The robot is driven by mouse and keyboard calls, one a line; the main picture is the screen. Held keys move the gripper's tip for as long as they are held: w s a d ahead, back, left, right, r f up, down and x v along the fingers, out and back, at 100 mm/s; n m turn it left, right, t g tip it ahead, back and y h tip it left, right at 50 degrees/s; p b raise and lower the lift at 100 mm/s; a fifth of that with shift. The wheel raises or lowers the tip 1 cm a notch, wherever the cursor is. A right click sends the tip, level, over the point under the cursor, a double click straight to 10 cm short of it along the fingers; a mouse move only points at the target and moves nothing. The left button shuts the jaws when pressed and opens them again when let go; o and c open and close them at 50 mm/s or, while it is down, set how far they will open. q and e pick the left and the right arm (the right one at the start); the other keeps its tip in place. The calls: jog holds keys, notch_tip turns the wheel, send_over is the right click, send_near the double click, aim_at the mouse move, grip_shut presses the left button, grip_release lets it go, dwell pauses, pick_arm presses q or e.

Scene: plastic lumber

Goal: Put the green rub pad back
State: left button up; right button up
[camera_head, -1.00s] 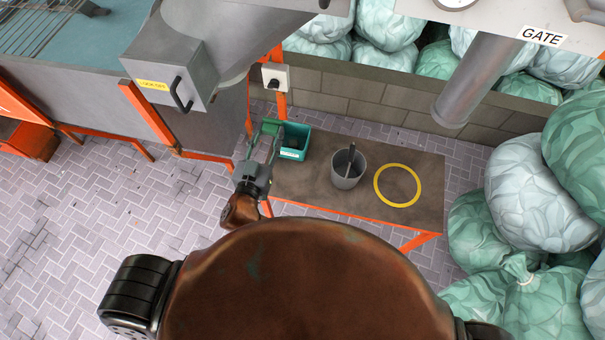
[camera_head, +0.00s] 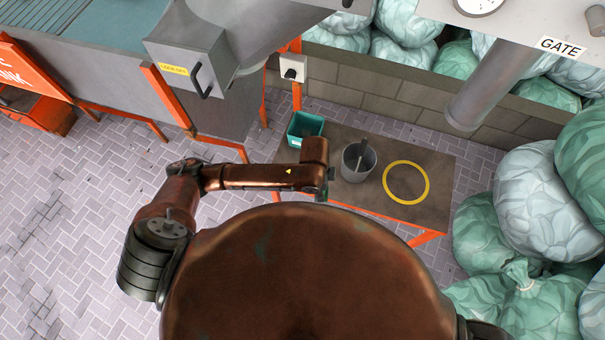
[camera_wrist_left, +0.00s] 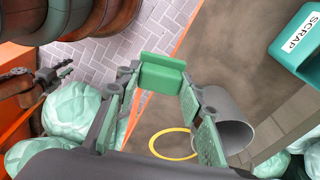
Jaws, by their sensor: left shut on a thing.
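The green rub pad (camera_wrist_left: 162,77) is a small green block with a raised back edge. In the left wrist view it sits between the fingertips of my left gripper (camera_wrist_left: 161,80), which is shut on it. The pad appears held above the floor and table edge. In the head view my left gripper (camera_head: 326,188) is mostly hidden beneath my arm, near the table's front edge and left of the grey cup; the pad cannot be made out there.
The brown table (camera_head: 432,175) holds a teal SCRAP bin (camera_head: 304,130) at its left back, a grey cup (camera_head: 355,168) with a tool standing in it, and a flat yellow ring (camera_head: 428,186) at right. Bags (camera_head: 520,205) stand right of the table.

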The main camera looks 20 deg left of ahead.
pick_arm(q)
jog(key=s+a+m+y, duration=0.1)
jog(key=s+a+m, duration=0.1)
jog(key=a, duration=0.3)
jog(key=w+a+f, duration=0.1)
jog(key=w+f, duration=0.2)
jog(key=w, duration=0.1)
jog(key=w+a+f, duration=0.2)
jog(key=w+f, duration=0.1)
jog(key=w, duration=0.1)
jog(key=w+a+f+b, duration=0.1)
jog(key=w+f, duration=0.2)
jog(key=w, duration=0.1)
jog(key=shift+w+a+f, duration=0.15)
jog(key=shift+a+f, duration=0.05)
jog(key=shift+f, duration=0.15)
jog(key=shift+w+a+f, duration=0.1)
jog(key=shift+w+f, duration=0.25)
jog(key=shift+f, duration=0.05)
notch_tip(320, 180, down, 3)
jog(key=shift+w+f, duration=0.1)
jog(key=shift+f, duration=0.05)
jog(key=o, duration=1)
notch_tip(320, 180, up, 12)
jog(key=shift+r+p, duration=0.1)
jog(key=shift+p, duration=0.25)
